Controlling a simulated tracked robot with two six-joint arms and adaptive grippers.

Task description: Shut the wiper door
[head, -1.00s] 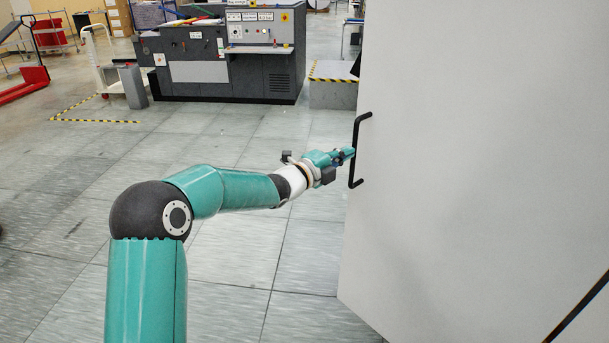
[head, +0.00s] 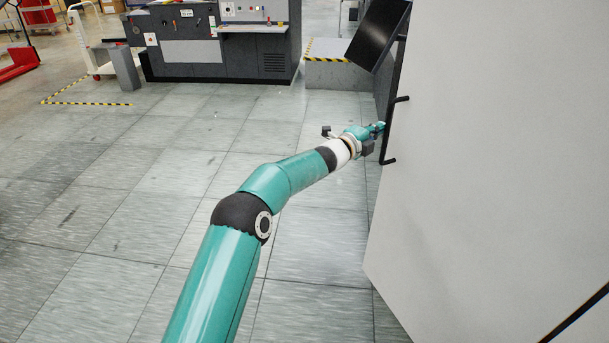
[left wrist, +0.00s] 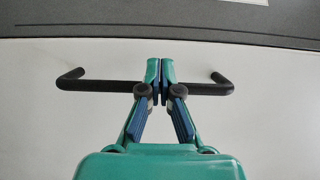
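The wiper door (head: 500,130) is a large pale grey panel filling the right of the head view, standing at an angle. Its black bar handle (head: 390,128) is on the panel's left edge. My left gripper (head: 381,127) is at the handle. In the left wrist view the handle (left wrist: 100,85) runs across, and the left gripper (left wrist: 160,68) has its two fingertips close together over the bar's middle. The fingers appear shut on the handle. My right gripper is in neither view.
A black monitor-like panel (head: 379,33) stands behind the door's upper edge. A grey machine console (head: 218,45) stands at the back. Yellow-black tape (head: 75,102) marks the floor at the back left. The tiled floor (head: 110,210) left of my arm is clear.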

